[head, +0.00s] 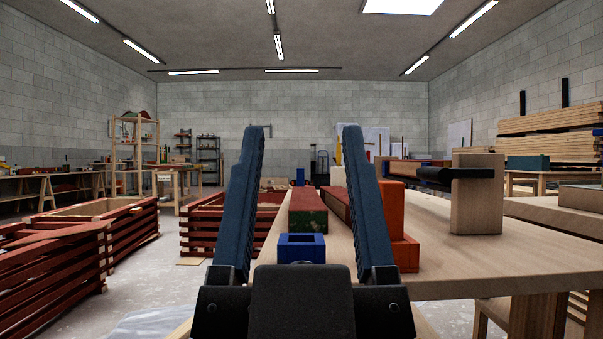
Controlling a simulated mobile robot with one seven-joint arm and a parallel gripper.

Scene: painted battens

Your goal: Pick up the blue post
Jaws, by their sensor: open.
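My gripper (304,135) is open, its two long dark fingers pointing away from me over the near end of a wooden table, with nothing held between them. A small blue upright piece (300,176) shows between the fingers, beyond a red batten; its lower part is hidden. Nearer, a blue block with a square recess or opening in its top (301,250) sits at the table's near edge, also between the fingers in the picture and apart from them. I cannot tell for certain which blue piece is the post.
A red batten with a green-marked end (308,210) lies behind the blue block, beside a darker red batten (337,204). Orange-red blocks (404,254) stand right, partly behind the right finger. A wooden upright (478,200) stands farther right. Red slatted crates (55,265) fill the floor at left.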

